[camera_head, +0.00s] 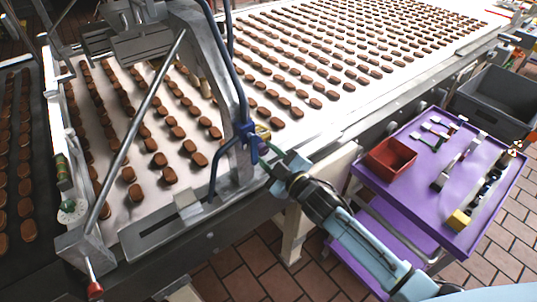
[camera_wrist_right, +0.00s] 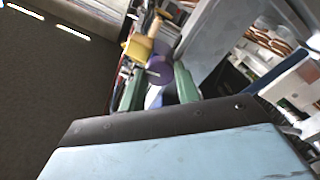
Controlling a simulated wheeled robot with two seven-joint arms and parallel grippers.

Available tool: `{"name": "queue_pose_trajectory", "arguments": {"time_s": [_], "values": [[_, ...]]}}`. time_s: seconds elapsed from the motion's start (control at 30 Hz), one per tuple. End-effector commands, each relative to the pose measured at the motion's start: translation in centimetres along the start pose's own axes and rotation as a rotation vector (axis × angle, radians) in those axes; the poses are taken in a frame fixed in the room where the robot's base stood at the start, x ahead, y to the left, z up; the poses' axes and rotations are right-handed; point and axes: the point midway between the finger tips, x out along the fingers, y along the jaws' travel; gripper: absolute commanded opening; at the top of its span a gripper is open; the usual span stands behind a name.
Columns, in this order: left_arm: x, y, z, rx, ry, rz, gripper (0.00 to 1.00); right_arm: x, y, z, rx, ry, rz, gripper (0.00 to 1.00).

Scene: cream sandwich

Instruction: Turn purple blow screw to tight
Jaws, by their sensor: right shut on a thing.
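The purple screw (camera_wrist_right: 159,70) shows in the right wrist view as a round knob beside a yellow part (camera_wrist_right: 138,47). My right gripper (camera_head: 268,160) reaches up from the lower right in the head view to the metal frame at the conveyor's edge. In the wrist view its green fingers (camera_wrist_right: 158,84) stand on either side of the purple screw and are shut on it. In the head view the gripper and the blue fitting (camera_head: 247,134) largely hide the screw. My left gripper is in neither view.
The conveyor (camera_head: 330,110) carries many brown biscuits in rows. A grey metal arch (camera_head: 225,70) with blue hoses stands over it, beside my gripper. A purple cart (camera_head: 405,195) with a red bin (camera_head: 390,157) and small parts stands at the right, near my forearm. A grey crate (camera_head: 495,100) is behind it.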

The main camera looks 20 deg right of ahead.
Motion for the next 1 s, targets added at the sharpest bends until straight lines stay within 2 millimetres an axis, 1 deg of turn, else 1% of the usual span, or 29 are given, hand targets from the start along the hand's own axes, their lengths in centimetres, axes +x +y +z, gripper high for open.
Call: {"name": "queue_pose_trajectory", "arguments": {"time_s": [0.13, 0.3, 0.53, 0.57, 0.7, 1.0], "values": [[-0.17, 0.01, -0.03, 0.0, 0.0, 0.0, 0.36, -0.02, -0.04, -0.02, 0.019, -0.001, -0.001, 0.09], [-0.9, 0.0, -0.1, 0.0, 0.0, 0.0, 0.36, -0.01, 0.04, -0.1, 0.136, -0.001, 0.0, 0.09], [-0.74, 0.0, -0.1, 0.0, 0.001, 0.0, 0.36, -0.01, -0.04, 0.02, 0.143, 0.0, 0.0, 0.09], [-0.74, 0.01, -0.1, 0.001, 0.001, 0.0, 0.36, -0.01, -0.04, 0.02, 0.143, 0.0, 0.0, 0.36], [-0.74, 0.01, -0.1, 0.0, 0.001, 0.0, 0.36, -0.01, -0.03, 0.02, 0.142, 0.0, 0.001, 0.54], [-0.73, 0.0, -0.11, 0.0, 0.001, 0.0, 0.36, -0.14, -0.01, 0.04, 0.14, 0.0, 0.001, 0.54]]}}
